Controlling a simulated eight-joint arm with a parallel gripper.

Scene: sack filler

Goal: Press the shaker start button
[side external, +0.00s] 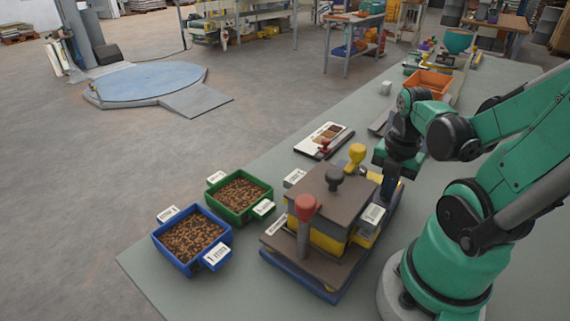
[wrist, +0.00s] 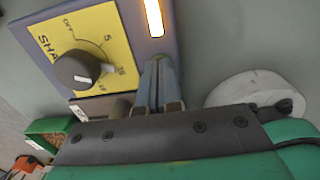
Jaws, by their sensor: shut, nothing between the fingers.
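The shaker stands on the bench in the side view, with a blue base (side external: 318,290), a yellow body (side external: 328,240) and a brown top plate (side external: 322,188). In the wrist view its yellow panel (wrist: 105,25) carries a black dial (wrist: 77,70) marked OFF and numbers. A glowing orange-white bar (wrist: 153,18) sits beside the panel; I cannot tell whether it is the start button. No plainly marked start button shows. My gripper (side external: 388,197) is shut and empty at the shaker's right side. Its fingers (wrist: 160,64) show beside the panel; contact cannot be told.
Red (side external: 306,207), black (side external: 335,176) and yellow (side external: 357,153) knobs stand up around the shaker. Blue (side external: 179,262) and green (side external: 222,210) bins of brown pieces are to its left. A tray (side external: 311,145) and an orange bin (side external: 428,82) lie farther back. Bench front left is clear.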

